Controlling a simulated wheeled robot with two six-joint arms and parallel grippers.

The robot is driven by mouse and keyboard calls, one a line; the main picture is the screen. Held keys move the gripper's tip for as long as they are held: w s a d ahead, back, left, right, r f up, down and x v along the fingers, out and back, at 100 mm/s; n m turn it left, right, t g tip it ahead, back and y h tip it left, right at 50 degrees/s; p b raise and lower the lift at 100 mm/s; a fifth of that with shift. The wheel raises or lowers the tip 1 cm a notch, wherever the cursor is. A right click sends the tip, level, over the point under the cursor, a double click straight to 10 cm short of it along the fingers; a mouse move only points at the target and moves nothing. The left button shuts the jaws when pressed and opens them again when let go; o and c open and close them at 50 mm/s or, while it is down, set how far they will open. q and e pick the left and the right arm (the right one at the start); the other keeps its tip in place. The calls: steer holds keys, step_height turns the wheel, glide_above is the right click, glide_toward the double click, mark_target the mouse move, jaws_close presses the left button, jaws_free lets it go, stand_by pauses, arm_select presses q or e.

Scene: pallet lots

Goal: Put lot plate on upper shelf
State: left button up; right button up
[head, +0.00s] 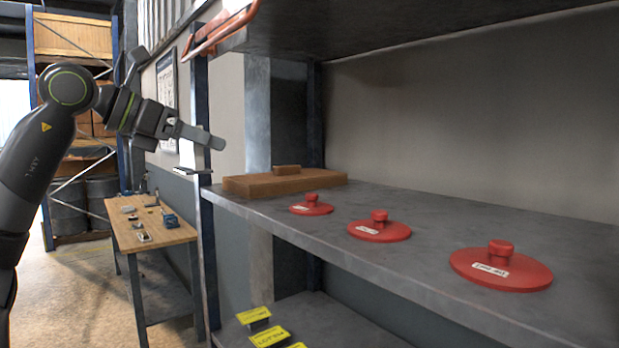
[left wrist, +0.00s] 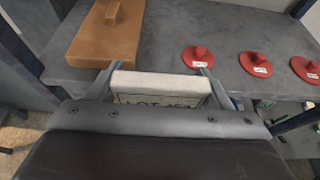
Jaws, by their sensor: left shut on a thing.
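My left gripper (head: 208,139) reaches in from the left in the head view, at the left end of the shelving. In the left wrist view it is shut on a pale lot plate (left wrist: 160,86) with dark lettering, only partly legible, held between its two fingers. The grey middle shelf (head: 420,270) carries several red round lids with knobs, including a near one (head: 500,267). Another shelf (head: 400,25) is above it. My right gripper is not in view.
A brown wooden block (head: 285,183) with a small knob lies at the shelf's left end. Yellow labelled plates (head: 268,337) sit on the lower shelf. An orange-red rail (head: 222,30) edges the top shelf. A workbench (head: 150,235) with tools stands behind on the left.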

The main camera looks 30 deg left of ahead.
arm_select(q)
steer(key=w+d+p, duration=0.3)
steer(key=w+p, duration=0.1)
steer(key=w, duration=0.4)
steer(key=w+d+p, duration=0.3)
steer(key=w, duration=0.4)
step_height(320, 180, down, 4)
steer(key=shift+s+r, duration=0.1)
step_height(320, 180, down, 3)
steer(key=shift+d+r+p, duration=0.15)
steer(key=shift+r+p, duration=0.05)
steer(key=shift+p, duration=0.35)
steer(key=shift+w+f+p, duration=0.15)
steer(key=shift+w+p, duration=0.1)
steer(key=shift+p, duration=0.1)
steer(key=shift+f, duration=0.15)
